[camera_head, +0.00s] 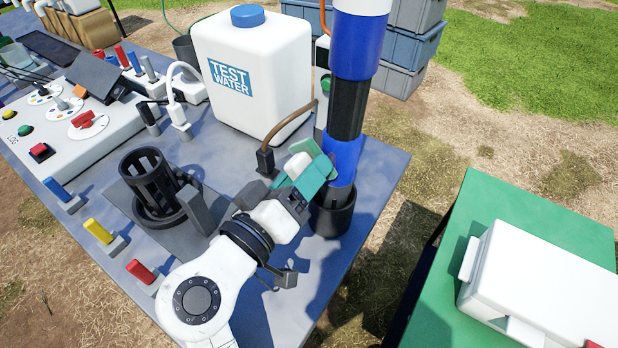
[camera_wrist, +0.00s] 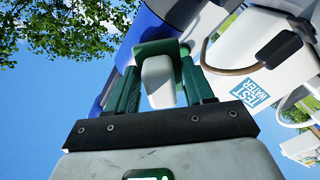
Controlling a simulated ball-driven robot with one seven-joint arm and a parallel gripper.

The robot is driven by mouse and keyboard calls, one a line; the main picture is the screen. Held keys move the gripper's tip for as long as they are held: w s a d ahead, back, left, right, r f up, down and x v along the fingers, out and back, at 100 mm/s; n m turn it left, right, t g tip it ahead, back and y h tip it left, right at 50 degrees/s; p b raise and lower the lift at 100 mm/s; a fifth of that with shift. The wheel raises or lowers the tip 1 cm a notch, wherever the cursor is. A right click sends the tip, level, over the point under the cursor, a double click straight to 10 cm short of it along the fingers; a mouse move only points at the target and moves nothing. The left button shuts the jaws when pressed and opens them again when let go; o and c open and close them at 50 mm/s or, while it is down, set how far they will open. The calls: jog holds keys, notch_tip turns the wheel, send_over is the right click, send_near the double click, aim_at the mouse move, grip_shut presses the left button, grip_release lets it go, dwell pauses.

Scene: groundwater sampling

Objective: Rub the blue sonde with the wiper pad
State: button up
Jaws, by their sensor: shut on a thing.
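The blue sonde (camera_head: 345,158) is a tall upright tube with blue, black and white bands, its lower end in a dark round holder (camera_head: 331,216) at the table's right edge. My gripper (camera_head: 308,174) is at its left side, low on the blue part, shut on the wiper pad (camera_head: 321,164), a green pad with a white handle. In the wrist view the white handle (camera_wrist: 158,82) sits between the green fingers, with the green pad beyond it at the sonde (camera_wrist: 143,32). The pad appears to touch the sonde; my fingers hide part of the contact.
A white test water jug (camera_head: 252,75) stands behind my gripper. A black slotted holder (camera_head: 148,180) is on the table to the left. Grey crates (camera_head: 405,50) are behind the sonde. A green table with a white case (camera_head: 540,285) is at right, across a gap.

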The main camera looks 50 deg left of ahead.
jog(key=shift+w, duration=0.15)
jog(key=shift+w+d, duration=0.25)
jog(key=shift+d, duration=0.75)
jog(key=shift+w+d, duration=0.25)
jog(key=shift+d, duration=0.7)
jog(key=shift+f, duration=0.35)
jog(key=shift+s+a+b, duration=0.25)
jog(key=shift+a+b, duration=0.25)
jog(key=shift+a, duration=0.5)
jog(key=shift+s+a+b, duration=0.25)
jog(key=shift+a+b, duration=0.2)
jog(key=shift+a, duration=0.5)
jog(key=shift+w, duration=0.1)
jog(key=shift+r, duration=0.1)
jog(key=shift+w+d, duration=0.2)
jog(key=shift+d, duration=0.8)
jog(key=shift+w+d, duration=0.2)
jog(key=shift+d, duration=0.75)
jog(key=v, duration=0.6)
